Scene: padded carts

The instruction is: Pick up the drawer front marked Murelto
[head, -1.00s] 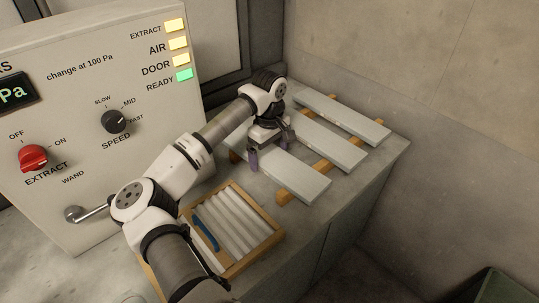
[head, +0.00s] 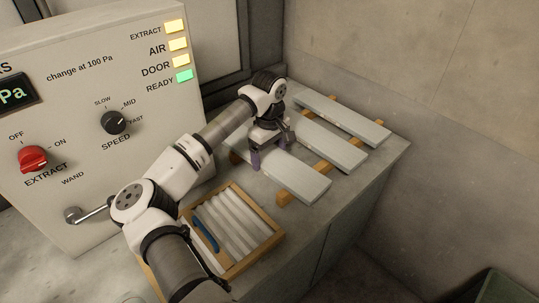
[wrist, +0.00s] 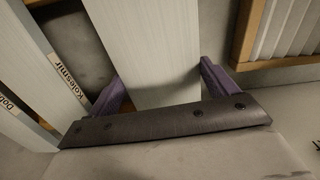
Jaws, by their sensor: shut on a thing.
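Three long pale grey drawer fronts lie side by side on wooden battens on the worktop. My gripper (head: 271,152) is down over the nearest drawer front (head: 304,182), its purple fingers on either side of it. In the wrist view this board (wrist: 150,42) runs between the two fingers, and the gripper is shut on it. It still appears to lie on the battens. No name shows on its visible face. The far drawer front (head: 347,120) carries a label starting "Dob", cut off by the frame.
A wooden-framed tray (head: 268,243) with white ribbed filters and a blue strip stands just in front on the worktop. A control panel (head: 75,110) with knobs and lit lamps rises at the left. A wall closes the back and right.

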